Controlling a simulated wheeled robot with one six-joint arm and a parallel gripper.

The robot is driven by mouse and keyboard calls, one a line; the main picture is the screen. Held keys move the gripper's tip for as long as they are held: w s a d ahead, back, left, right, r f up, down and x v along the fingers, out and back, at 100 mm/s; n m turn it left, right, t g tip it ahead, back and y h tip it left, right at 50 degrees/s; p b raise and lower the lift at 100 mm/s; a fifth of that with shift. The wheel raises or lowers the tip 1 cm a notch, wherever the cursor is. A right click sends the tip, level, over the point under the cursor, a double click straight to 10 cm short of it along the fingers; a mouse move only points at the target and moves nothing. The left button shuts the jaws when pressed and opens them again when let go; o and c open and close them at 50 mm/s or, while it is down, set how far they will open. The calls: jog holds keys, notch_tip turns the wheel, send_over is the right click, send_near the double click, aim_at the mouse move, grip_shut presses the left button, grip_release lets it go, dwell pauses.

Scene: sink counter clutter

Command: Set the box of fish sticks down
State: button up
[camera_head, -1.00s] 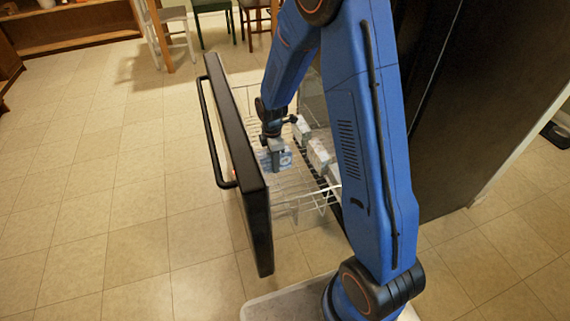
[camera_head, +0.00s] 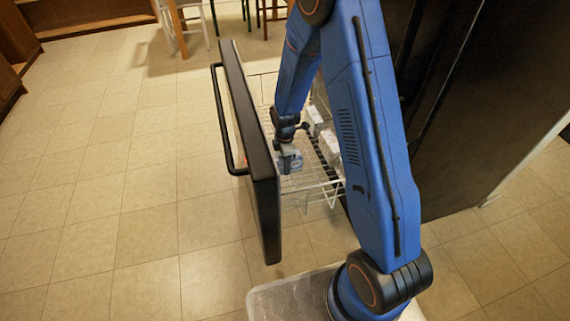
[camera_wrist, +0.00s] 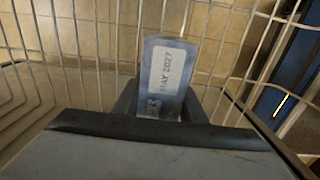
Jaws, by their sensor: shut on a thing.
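The box of fish sticks (camera_head: 292,162) is small, blue and white. It is held in my gripper (camera_head: 287,152) inside the wire basket (camera_head: 312,187) of the pulled-out freezer drawer, close behind the black drawer front. In the wrist view the box (camera_wrist: 168,72) stands between the two fingers of my gripper (camera_wrist: 168,105), which are shut on it. Its printed label faces the camera, and wire bars show around it. Whether its bottom touches the basket floor cannot be told; the gripper hides its lower part.
Other pale boxes (camera_head: 330,143) stand in the basket at the right, partly behind my arm. The black drawer front (camera_head: 247,150) with its bar handle borders the basket on the left. The near part of the basket looks empty.

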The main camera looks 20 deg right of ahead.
jog(key=shift+f, duration=0.1)
jog(key=o, duration=1.3)
